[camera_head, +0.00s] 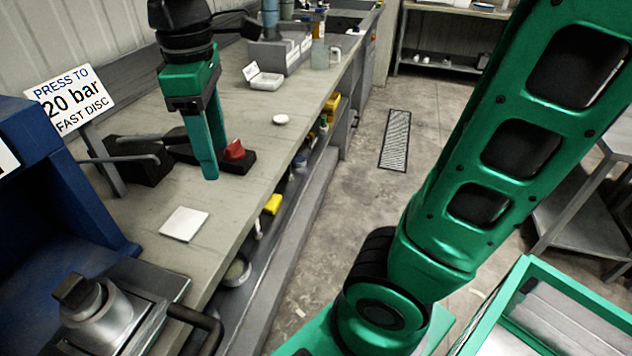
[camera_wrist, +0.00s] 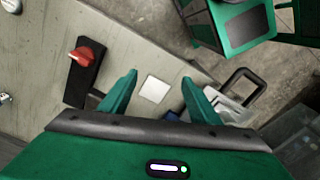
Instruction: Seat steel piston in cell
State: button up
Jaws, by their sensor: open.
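A round steel body (camera_head: 95,312) with a dark block on top stands on a metal plate with a dark handle at the lower left of the head view. I cannot tell whether it is the piston, the cell or both together. My gripper (camera_head: 208,172) points down above the bench, beyond and to the right of that steel body. In the wrist view my gripper (camera_wrist: 159,80) has its two green fingers wide apart with nothing between them. The metal plate (camera_wrist: 232,109) shows partly behind the right finger there.
A blue press frame (camera_head: 40,215) with a pressure sign (camera_head: 70,100) stands at the left. A flat white square (camera_head: 184,223) lies on the bench (camera_head: 215,205). A red knob (camera_head: 234,149) on a black base sits close by my gripper. Open floor lies right of the bench.

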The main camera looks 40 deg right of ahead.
jog(key=s+d+f+m, duration=0.6)
jog(key=s+d+m, duration=0.1)
jog(key=d, duration=0.4)
jog(key=s+d+f+m, duration=0.6)
jog(key=s+d+m, duration=0.2)
jog(key=d+m, duration=0.2)
jog(key=shift+d, duration=0.4)
jog(key=shift+w, duration=0.1)
jog(key=shift+w+f, duration=0.25)
jog(key=shift+w, duration=0.45)
